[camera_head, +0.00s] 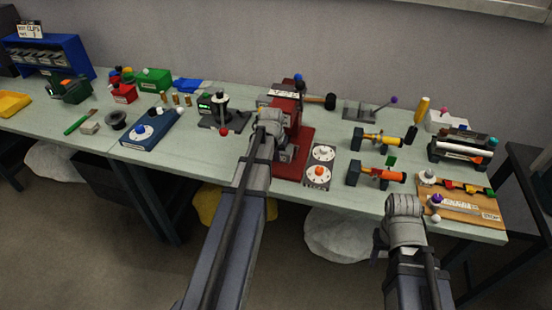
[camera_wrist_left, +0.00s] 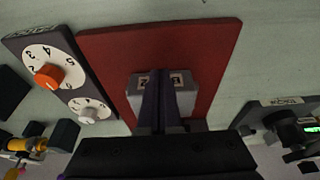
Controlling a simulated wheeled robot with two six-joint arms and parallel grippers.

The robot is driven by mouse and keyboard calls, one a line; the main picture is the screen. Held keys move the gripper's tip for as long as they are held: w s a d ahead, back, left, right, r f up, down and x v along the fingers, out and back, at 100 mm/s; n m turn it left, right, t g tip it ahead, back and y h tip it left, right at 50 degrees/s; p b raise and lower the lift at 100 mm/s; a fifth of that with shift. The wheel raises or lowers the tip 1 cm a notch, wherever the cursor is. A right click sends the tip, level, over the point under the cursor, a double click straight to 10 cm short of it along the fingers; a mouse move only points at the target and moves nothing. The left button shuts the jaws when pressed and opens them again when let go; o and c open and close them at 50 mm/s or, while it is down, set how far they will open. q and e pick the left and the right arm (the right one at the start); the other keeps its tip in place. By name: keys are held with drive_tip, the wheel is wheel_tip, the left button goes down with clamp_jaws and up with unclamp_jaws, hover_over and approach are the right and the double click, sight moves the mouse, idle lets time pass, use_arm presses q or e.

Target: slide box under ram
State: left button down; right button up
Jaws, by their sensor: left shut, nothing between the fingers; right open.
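The red press (camera_head: 287,104) stands near the middle of the table on a red base plate (camera_head: 300,165). The base also fills the middle of the left wrist view (camera_wrist_left: 205,55). A pale grey box (camera_wrist_left: 138,103) with small labels sits on the plate, partly hidden behind my fingers. My left gripper (camera_wrist_left: 166,104) is shut and empty, its fingertips in front of the box; contact is unclear.
A dial panel (camera_head: 319,165) stands right of the press base. A grey device (camera_head: 222,112) with a small green display is to its left. Orange-and-yellow tube fixtures (camera_head: 378,172) and a wooden board (camera_head: 465,203) lie further right. Free table lies left of my left arm.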

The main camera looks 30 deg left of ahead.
use_arm(q)
drive_tip(key=shift+s, duration=0.1)
drive_tip(key=shift+s+d, duration=0.25)
drive_tip(key=shift+s, duration=0.35)
drive_tip(key=s, duration=0.2)
drive_tip(key=shift+s+d, duration=0.3)
drive_tip(key=shift+d, duration=0.05)
drive_tip(key=p+v, duration=0.9)
drive_tip(key=v, duration=0.1)
drive_tip(key=shift+p, duration=0.35)
use_arm(e)
wheel_tip(320, 180, up, 10)
drive_tip(key=shift+s+a+f, duration=0.2)
drive_tip(key=shift+s+a, duration=0.1)
drive_tip(key=shift+a, duration=0.05)
use_arm(q)
drive_tip(key=shift+w+a, duration=0.1)
